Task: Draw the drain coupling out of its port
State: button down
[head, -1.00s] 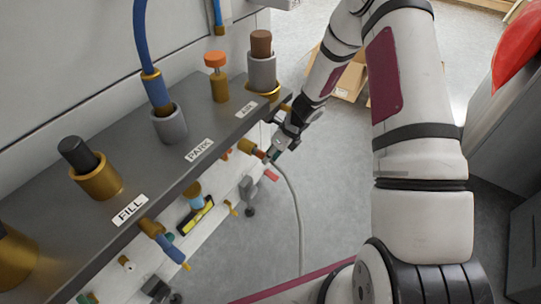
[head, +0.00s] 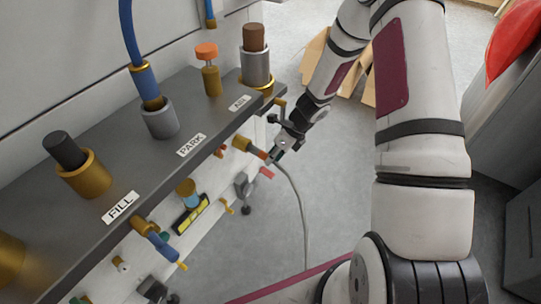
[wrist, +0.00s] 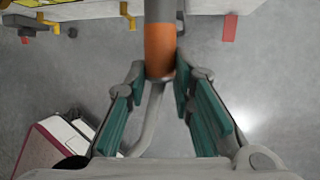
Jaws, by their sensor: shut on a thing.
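The drain coupling (head: 257,153) shows in the head view as a short piece with an orange-red band, in line with a brass port (head: 241,143) on the front of the washer. A grey hose trails down from its near end. In the wrist view the coupling (wrist: 160,45) is a grey shaft with a wide orange band, with the hose (wrist: 150,115) below it. My gripper (head: 271,157) is shut on the coupling's hose end. Its teal-padded fingers (wrist: 161,82) flank the orange band in the wrist view. How deep the coupling sits in the port cannot be told.
Grey floor (head: 325,205) is clear to the right.

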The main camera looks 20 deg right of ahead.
jog(key=shift+s+d+f+b, duration=0.15)
jog(key=shift+s+d+b, duration=0.5)
jog(key=shift+s+d, duration=0.4)
jog(key=shift+s+d+f+b, duration=0.15)
jog(key=shift+s+d+b, duration=0.55)
jog(key=shift+s, duration=0.65)
